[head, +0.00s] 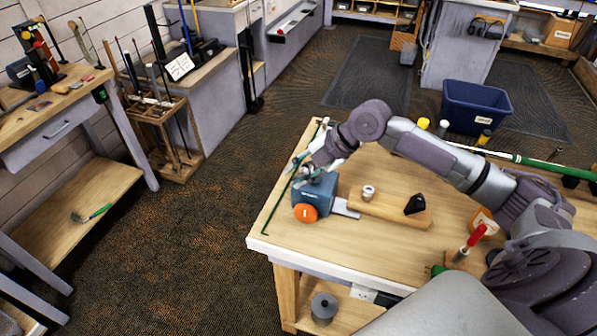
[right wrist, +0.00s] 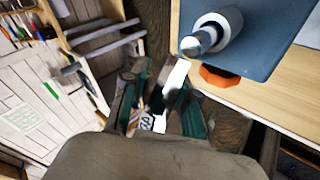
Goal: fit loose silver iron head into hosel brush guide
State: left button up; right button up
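A blue block (head: 318,190) with an orange knob (head: 306,213) stands near the table's left edge. In the right wrist view the blue block (right wrist: 262,35) carries a white collar with a silver tube, which looks like the hosel brush guide (right wrist: 212,33). My right gripper (head: 297,172) is just left of and above the block. In the right wrist view its green-padded fingers (right wrist: 160,105) are around a bright silver piece, apparently the iron head (right wrist: 177,78), apart from the guide. The fingers partly hide it. My left gripper is not in view.
A wooden block (head: 385,208) with a white ring (head: 368,192) and a black piece (head: 414,204) lies right of the blue block. A red-handled tool (head: 470,243) stands farther right. The table (head: 320,245) is clear at its front left.

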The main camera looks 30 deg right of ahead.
jog(key=shift+o, duration=0.2)
jog(key=v, duration=1.2)
dwell(0.6)
